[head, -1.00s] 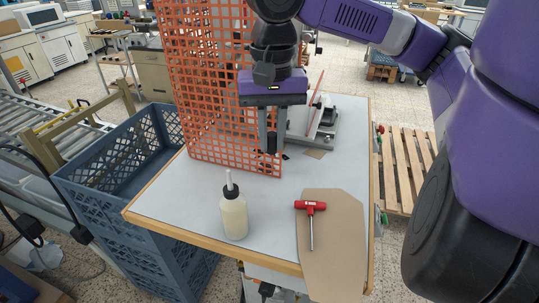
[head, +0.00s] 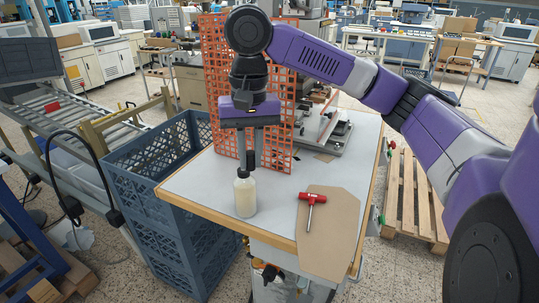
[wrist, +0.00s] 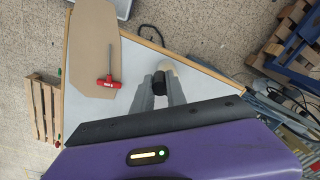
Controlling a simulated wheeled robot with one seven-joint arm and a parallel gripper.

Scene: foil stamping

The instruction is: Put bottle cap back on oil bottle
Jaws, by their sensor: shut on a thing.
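The oil bottle (head: 245,198), pale and translucent with a dark collar, stands upright near the table's front left edge. My gripper (head: 250,160) is directly above it, pointing down, shut on the black bottle cap (wrist: 159,84). In the wrist view the cap sits between both fingertips (wrist: 158,90), and part of the pale bottle (wrist: 166,67) shows just beyond it. The cap overlaps the bottle's top in both views. The white nozzle is hidden, so I cannot tell whether the cap is around it or only in front of it.
A red-handled T-shaped tool (head: 311,198) lies on a brown board (head: 328,230) right of the bottle. An orange mesh panel (head: 220,90) stands behind my gripper. A blue crate (head: 160,155) is left of the table (head: 205,180). A metal fixture (head: 330,135) sits at the back.

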